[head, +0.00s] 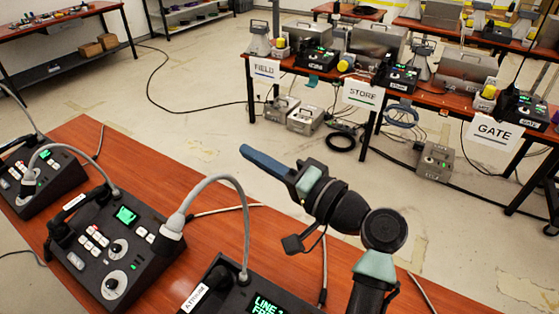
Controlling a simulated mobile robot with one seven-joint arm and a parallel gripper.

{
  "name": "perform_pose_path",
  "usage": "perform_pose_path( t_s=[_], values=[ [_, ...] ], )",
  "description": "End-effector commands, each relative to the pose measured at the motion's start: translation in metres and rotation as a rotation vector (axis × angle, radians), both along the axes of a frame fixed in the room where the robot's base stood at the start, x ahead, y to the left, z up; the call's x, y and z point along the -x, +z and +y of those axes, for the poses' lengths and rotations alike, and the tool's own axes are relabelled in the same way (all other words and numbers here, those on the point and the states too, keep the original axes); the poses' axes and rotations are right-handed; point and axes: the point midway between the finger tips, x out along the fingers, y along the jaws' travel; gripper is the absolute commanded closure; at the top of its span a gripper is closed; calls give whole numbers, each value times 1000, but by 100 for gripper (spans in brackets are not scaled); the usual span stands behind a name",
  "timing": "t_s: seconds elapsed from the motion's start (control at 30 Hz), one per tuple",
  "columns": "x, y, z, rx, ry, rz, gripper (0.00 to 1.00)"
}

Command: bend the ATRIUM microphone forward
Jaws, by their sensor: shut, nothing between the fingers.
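The ATRIUM phone (225,295) is a dark desk unit at the bottom edge, partly cut off, with a white ATRIUM label (195,297) and a lit green screen. Its microphone is a thick grey gooseneck (243,225) that rises from the unit and arches over to the left. Its light grey head (172,226) hangs down at the right side of the neighbouring phone. My gripper (246,153) has its blue fingers shut and empty. It points to the upper left, just above and right of the gooseneck's arch in the picture, apart from it.
A middle phone (130,250) and a left phone (42,182), each with a gooseneck, stand on the red-brown table (110,150). Farther back, another table carries equipment with FIELD (265,69), STORE (362,95) and GATE (493,130) signs. Bare floor lies between.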

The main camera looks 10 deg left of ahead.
Motion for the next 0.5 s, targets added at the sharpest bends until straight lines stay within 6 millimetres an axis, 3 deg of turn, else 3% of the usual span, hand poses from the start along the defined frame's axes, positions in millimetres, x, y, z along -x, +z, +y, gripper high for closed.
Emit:
perform_pose_path(
  t_s=[0.07, 0.3, 0.5],
  values=[
    [-7, 5, 17, 1, 5, 1, 100],
    [21, -8, 16, 0, -1, 2, 100],
    [30, -12, 17, 0, -1, 0, 100]
  ],
)
